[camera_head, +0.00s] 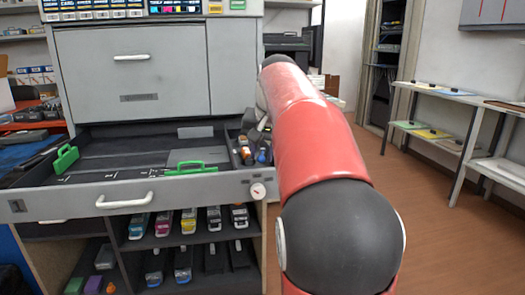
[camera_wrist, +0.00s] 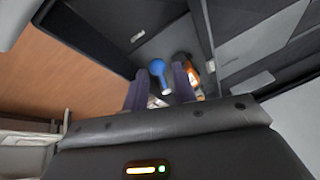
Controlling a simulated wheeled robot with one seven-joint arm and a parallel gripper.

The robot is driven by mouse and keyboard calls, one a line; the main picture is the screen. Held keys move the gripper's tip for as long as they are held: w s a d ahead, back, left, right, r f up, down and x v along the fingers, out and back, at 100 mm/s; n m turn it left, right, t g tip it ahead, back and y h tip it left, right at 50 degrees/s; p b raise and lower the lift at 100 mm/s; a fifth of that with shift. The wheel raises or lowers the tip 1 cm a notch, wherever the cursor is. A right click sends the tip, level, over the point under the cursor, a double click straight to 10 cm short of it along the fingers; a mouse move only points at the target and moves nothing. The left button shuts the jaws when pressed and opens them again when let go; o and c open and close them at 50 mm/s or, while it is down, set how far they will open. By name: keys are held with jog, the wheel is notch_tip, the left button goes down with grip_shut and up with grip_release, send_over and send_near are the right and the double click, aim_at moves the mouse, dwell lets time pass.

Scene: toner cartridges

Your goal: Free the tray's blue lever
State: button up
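The tray (camera_head: 130,190) is a wide dark drawer pulled out below the grey machine front. The blue lever (camera_head: 261,156) shows small in the narrow right-hand compartment of the tray. In the wrist view the blue lever (camera_wrist: 157,68) has a round blue head and a paler lower end. My gripper (camera_wrist: 158,72) is open, its two dark fingers apart on either side of the lever in the picture. I cannot tell how far the lever lies beyond the fingertips. In the head view the gripper is mostly hidden behind my red arm.
An orange-labelled bottle (camera_head: 246,154) stands close to the lever and shows beside the right finger in the wrist view (camera_wrist: 190,72). Green handles (camera_head: 190,168) stand in the tray's main part. A round white dial (camera_head: 258,191) sits on the tray front. Cartridges (camera_head: 189,221) fill shelves below.

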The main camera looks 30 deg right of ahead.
jog(key=shift+r, duration=0.1)
jog(key=p+v, duration=0.1)
jog(key=v, duration=0.6)
jog(key=shift+s+r, duration=0.15)
jog(key=shift+r, duration=0.15)
